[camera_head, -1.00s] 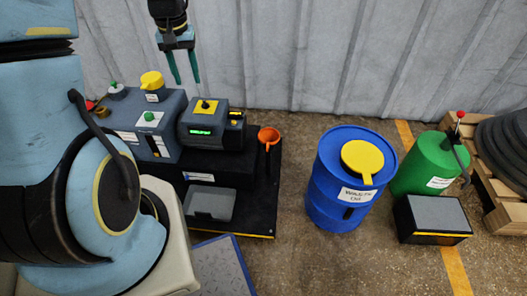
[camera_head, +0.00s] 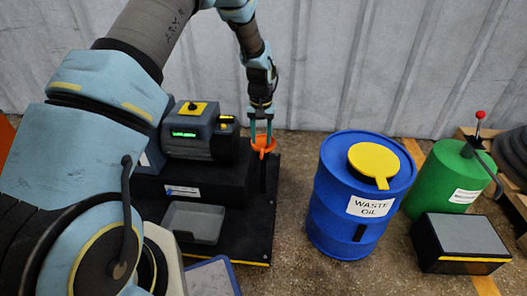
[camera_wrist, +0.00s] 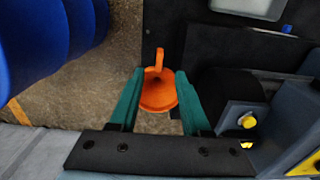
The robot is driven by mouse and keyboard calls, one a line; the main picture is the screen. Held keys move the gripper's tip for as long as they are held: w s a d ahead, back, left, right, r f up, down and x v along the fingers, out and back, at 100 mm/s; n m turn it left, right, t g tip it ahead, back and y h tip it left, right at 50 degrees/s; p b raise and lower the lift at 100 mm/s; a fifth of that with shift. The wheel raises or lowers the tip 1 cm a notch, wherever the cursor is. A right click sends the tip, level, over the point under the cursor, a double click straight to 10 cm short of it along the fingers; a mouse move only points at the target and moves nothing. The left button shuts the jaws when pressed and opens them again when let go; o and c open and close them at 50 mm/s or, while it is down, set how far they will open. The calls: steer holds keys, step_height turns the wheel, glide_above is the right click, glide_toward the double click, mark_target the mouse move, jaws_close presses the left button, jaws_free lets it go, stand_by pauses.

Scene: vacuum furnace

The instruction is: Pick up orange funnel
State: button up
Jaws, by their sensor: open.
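The orange funnel (camera_head: 263,145) stands at the right edge of the black bench, beside the grey unit with the green display. In the wrist view the funnel (camera_wrist: 158,92) shows its round bowl and a handle pointing away from my gripper. My gripper (camera_head: 261,137) is above the funnel with its fingers pointing down. In the wrist view my gripper (camera_wrist: 157,78) is open, with one teal finger on each side of the funnel. I cannot tell whether the fingers touch it. The funnel's lower part is hidden.
The grey unit (camera_head: 197,140) is left of the funnel. A grey tray (camera_head: 195,222) lies on the black bench (camera_head: 245,240). A blue waste oil drum (camera_head: 335,210) with a yellow lid stands to the right, then a green canister (camera_head: 440,180) and a black box (camera_head: 460,262).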

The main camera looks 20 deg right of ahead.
mark_target(263, 151)
step_height(263, 151, down, 10)
steer(key=b, duration=0.3)
steer(key=shift+d+r, duration=0.1)
jaws_close()
stand_by(0.3)
